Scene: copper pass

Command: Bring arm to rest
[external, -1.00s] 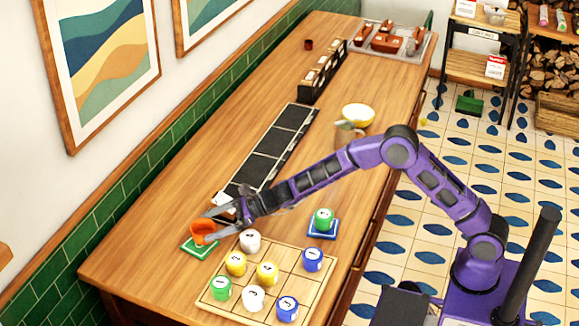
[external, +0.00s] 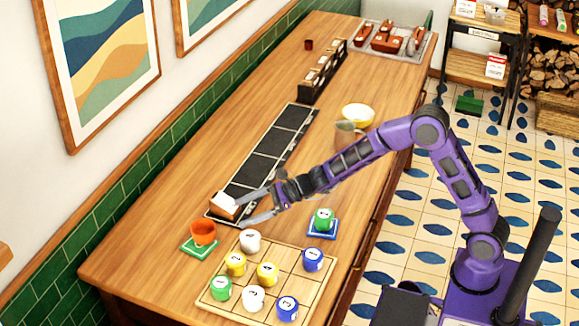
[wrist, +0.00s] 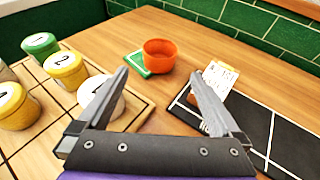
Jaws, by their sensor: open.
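My gripper (external: 260,208) is open and empty above the counter, over the near end of the black sectioned strip (external: 265,150). In the wrist view, my gripper (wrist: 160,95) has its two fingers spread wide with nothing between them. An orange cup (external: 203,233) stands upright on a green coaster (external: 198,248), apart from the fingers. The cup (wrist: 160,56) and coaster (wrist: 133,64) also show ahead of the fingers in the wrist view. My purple arm reaches over the counter from the right.
A wooden grid board (external: 235,296) holds several numbered cups. A green cup (external: 323,218) stands on a blue coaster (external: 322,233). A card in a holder (external: 225,206) stands on the strip's near end. A mug (external: 345,134) and a yellow bowl (external: 358,114) stand near my arm.

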